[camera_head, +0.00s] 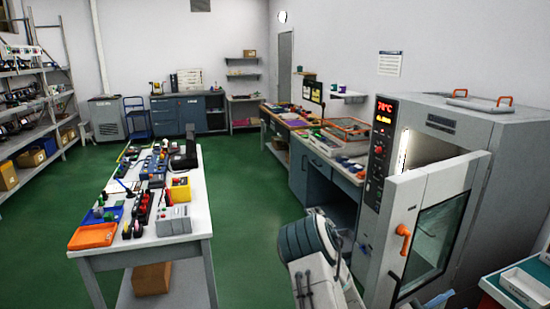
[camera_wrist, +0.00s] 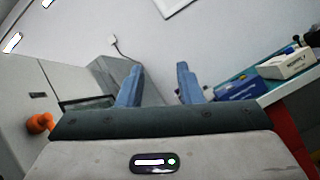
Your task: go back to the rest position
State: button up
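My gripper (camera_wrist: 158,88) shows in the wrist view with its two blue fingers apart and nothing between them. A pale wall lies beyond the fingers. In the head view my arm stands low in the middle, in front of the oven, and my gripper cannot be made out clearly. The grey oven (camera_head: 455,128) stands at the right with its door (camera_head: 428,225) swung open and a red display lit. An orange handle (camera_wrist: 40,122) shows at the left of the wrist view.
A white table (camera_head: 190,225) with several devices and trays stands left of my arm. A workbench (camera_head: 315,165) runs behind the oven. A teal-topped surface (camera_wrist: 265,88) with boxes is at the wrist view's right. Green floor (camera_head: 245,200) is clear between table and bench.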

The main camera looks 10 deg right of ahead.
jog(key=s+a+m+g+y, duration=0.7)
jog(key=s+a+m+y, duration=0.2)
jog(key=a+m+y, duration=0.5)
jog(key=w+a+r+n+t+y, duration=0.1)
jog(key=a+r+t+y, duration=0.3)
jog(key=a, duration=0.6)
jog(key=w+a+r+n+t+y, duration=0.1)
jog(key=a+r+t+y, duration=0.3)
jog(key=a, duration=0.6)
jog(key=w+t+y, duration=0.1)
jog(key=t+y, duration=0.1)
jog(key=t, duration=0.1)
jog(key=shift+w+a+r+n, duration=0.2)
jog(key=shift+w+r+n, duration=0.1)
jog(key=shift+r, duration=0.05)
